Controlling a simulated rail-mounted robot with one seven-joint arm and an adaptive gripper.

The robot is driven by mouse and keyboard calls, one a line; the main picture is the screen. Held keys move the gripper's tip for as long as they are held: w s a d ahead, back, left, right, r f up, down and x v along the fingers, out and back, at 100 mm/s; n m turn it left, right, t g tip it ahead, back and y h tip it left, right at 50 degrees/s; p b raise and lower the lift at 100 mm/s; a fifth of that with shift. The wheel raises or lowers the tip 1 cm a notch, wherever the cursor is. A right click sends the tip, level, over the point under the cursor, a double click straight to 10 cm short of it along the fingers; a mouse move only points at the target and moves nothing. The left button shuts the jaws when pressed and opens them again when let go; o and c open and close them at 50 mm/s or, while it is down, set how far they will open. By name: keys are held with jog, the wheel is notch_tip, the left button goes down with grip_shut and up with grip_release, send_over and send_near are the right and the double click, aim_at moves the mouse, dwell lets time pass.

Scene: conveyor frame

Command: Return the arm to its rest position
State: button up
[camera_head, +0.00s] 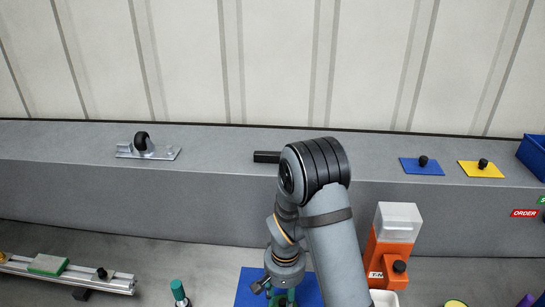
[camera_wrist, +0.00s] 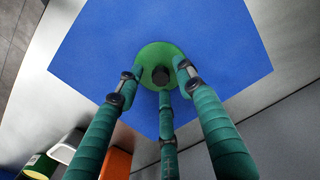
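My arm reaches down over a blue square plate (camera_head: 249,288) near the bottom of the head view. My gripper (camera_wrist: 159,73) has three green fingers, seen in the wrist view. The fingers stand apart around a green disc (camera_wrist: 150,53) with a black knob (camera_wrist: 160,75) on the blue plate (camera_wrist: 95,55). Gaps show between the fingertips and the knob, and nothing appears clamped. In the head view only the upper part of my gripper shows, and its fingertips are cut off or hidden.
An orange dispenser (camera_head: 392,246) with a clear top stands close right of my arm. A raised grey ledge (camera_head: 90,170) runs behind, with a metal bracket (camera_head: 149,152), a blue plate (camera_head: 421,166) and a yellow plate (camera_head: 481,169). A rail (camera_head: 120,283) lies at the lower left.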

jog(key=shift+f, duration=0.15)
jog(key=shift+w+r, duration=0.2)
jog(key=shift+r, duration=0.15)
jog(key=shift+s+r, duration=0.15)
jog(key=shift+r, duration=0.75)
